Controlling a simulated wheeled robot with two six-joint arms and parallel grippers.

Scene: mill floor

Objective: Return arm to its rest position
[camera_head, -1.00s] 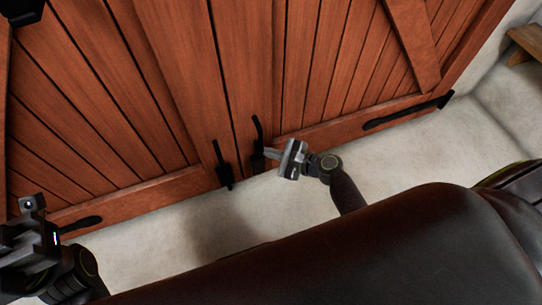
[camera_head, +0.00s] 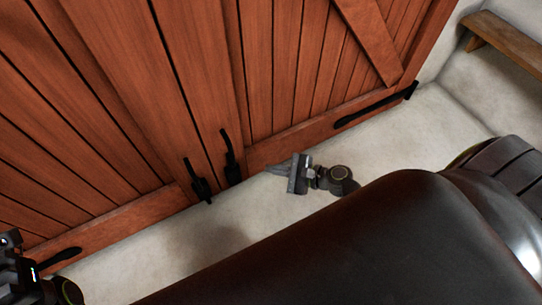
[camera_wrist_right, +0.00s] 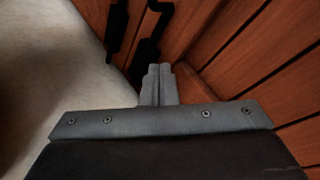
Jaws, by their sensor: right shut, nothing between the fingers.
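My right gripper (camera_head: 272,169) is shut and empty in the head view, just right of the black door handles and in front of the wooden doors. Its closed fingers also show in the right wrist view (camera_wrist_right: 158,85), pointing toward the handles. My left gripper shows only in part at the lower left corner of the head view; its fingertips are cut off or unclear. The right door handle (camera_head: 232,160) and the left door handle (camera_head: 196,181) are black and upright, side by side. The right gripper appears apart from both.
The red-brown plank doors (camera_head: 150,90) fill the upper left and look closed. A black hinge strap (camera_head: 372,108) runs along the right door's bottom. A wooden bench (camera_head: 505,42) stands at the upper right. Pale floor (camera_head: 410,140) is clear to the right.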

